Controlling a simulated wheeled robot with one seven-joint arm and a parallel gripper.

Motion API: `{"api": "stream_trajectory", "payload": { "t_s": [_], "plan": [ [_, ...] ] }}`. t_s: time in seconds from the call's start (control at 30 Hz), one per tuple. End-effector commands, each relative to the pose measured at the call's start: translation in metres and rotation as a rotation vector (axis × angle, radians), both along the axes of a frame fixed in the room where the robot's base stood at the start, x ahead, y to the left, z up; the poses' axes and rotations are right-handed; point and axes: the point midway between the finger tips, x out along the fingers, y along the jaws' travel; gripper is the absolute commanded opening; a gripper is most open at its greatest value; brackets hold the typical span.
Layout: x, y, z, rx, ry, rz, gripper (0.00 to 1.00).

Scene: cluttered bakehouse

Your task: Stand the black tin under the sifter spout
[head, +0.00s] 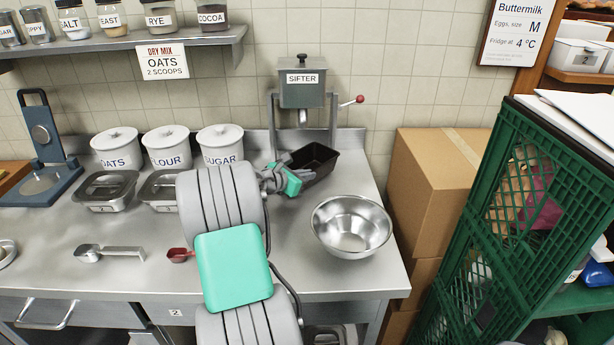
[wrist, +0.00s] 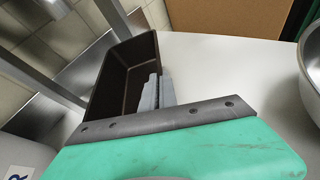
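The black tin (head: 315,160) is an open dark loaf tin on the steel counter, at the foot of the grey sifter (head: 302,88). The sifter's short spout (head: 302,117) hangs above and behind it; I cannot tell whether they line up. My gripper (head: 286,172) is at the tin's near left side. In the wrist view the tin (wrist: 122,75) lies beyond the gripper (wrist: 157,92). One finger appears inside the tin and the other outside, close together with the side wall between them. The tin's near end is partly hidden by the gripper.
A steel bowl (head: 351,226) stands to the right in front of the tin. The sugar canister (head: 220,146) and other canisters stand left of the sifter. The sifter's crank with a red knob (head: 359,99) sticks out right. Cardboard boxes (head: 432,185) stand beyond the counter's right edge.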

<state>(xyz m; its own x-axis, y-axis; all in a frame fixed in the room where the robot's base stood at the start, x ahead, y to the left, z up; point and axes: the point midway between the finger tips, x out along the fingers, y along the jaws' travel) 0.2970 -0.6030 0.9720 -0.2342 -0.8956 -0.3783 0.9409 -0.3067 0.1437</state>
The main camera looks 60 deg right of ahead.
Motion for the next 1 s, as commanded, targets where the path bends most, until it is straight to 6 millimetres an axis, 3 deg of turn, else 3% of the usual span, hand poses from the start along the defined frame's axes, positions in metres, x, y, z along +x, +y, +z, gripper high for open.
{"api": "stream_trajectory", "payload": {
  "t_s": [0.87, 1.0],
  "plan": [
    [0.0, 0.0, -0.009, -0.003, -0.001, 0.0, 0.0],
    [0.0, 0.0, -0.009, -0.003, -0.001, 0.0, 0.13]
  ]
}}
